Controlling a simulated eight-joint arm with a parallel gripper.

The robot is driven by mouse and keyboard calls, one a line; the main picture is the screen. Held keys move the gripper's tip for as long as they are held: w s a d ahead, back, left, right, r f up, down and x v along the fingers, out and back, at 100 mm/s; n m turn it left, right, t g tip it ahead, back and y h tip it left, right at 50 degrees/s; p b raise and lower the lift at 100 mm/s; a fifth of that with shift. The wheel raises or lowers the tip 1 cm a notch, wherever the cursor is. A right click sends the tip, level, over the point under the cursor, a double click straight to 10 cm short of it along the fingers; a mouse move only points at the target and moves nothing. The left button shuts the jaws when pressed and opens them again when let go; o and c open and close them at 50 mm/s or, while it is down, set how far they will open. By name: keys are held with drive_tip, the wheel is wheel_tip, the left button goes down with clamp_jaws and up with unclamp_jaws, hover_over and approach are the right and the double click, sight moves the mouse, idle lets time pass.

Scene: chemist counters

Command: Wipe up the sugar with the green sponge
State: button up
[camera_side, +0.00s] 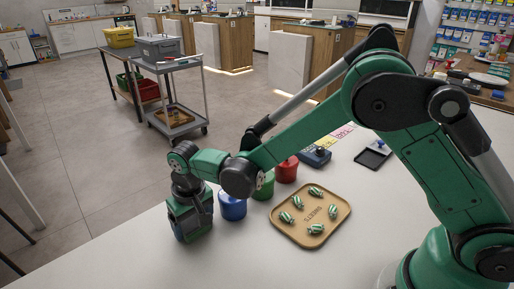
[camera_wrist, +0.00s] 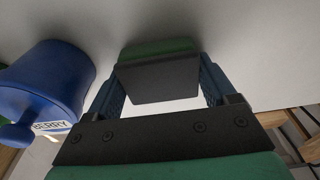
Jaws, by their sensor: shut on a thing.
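My gripper (camera_side: 190,222) is low over the white counter at its left part, beside the blue jar. In the wrist view, its blue fingers (camera_wrist: 160,82) are closed on both sides of a block, the green sponge (camera_wrist: 154,48), with a green part and a broad dark face. The sponge is held right at the counter surface; I cannot tell whether it touches. In the side view, the sponge is hard to tell from my gripper. I see no sugar in either view; it may be hidden or too pale against the white counter.
A blue jar (camera_side: 232,207), labelled BERRY in the wrist view (camera_wrist: 45,80), stands close to the right of my gripper in the side view. A green jar (camera_side: 264,187) and a red jar (camera_side: 287,170) follow. A tan tray (camera_side: 275,221) holds several striped sweets.

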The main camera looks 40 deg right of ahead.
drive_tip(key=shift+w+r, duration=0.2)
drive_tip(key=shift+w, duration=0.45)
drive_tip(key=shift+s+r, duration=0.1)
drive_tip(key=shift+r, duration=3.75)
drive_tip(key=shift+r, duration=0.1)
